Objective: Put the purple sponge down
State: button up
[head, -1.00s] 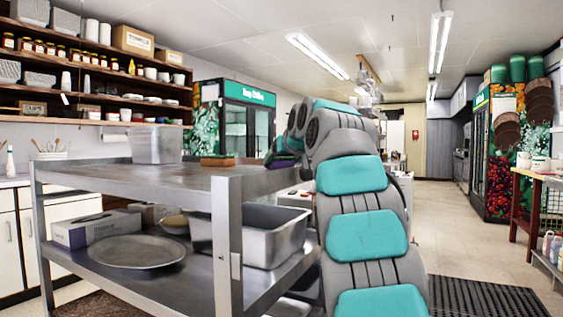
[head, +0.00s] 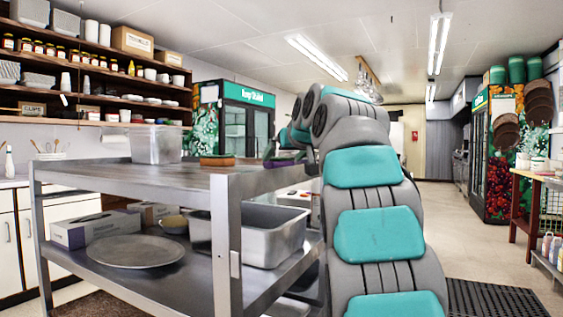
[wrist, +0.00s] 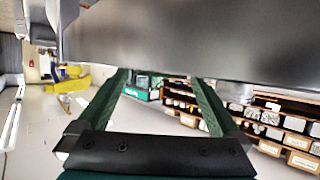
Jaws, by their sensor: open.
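The purple sponge (head: 284,164) shows as a small purple strip at the right end of the steel cart's top shelf (head: 150,178) in the head view. My gripper (head: 287,154) is right at it, and my arm hides part of this area. I cannot tell whether the gripper still touches the sponge. In the wrist view my gripper (wrist: 160,80) has its two dark green fingers spread apart, with no sponge visible between them. A broad grey steel surface (wrist: 190,45) fills the top of that view, close to the fingers.
An orange-brown block with a dark base (head: 217,161) and a clear bin (head: 156,144) stand on the cart top. The lower shelf holds a steel pan (head: 262,238), a round tray (head: 137,251) and a tissue box (head: 95,229). Open floor (head: 440,215) lies to the right.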

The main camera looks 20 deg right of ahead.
jog(key=v, duration=0.8)
jog(key=shift+s+r+b, duration=0.1)
jog(key=shift+s+b, duration=0.2)
jog(key=shift+b, duration=0.05)
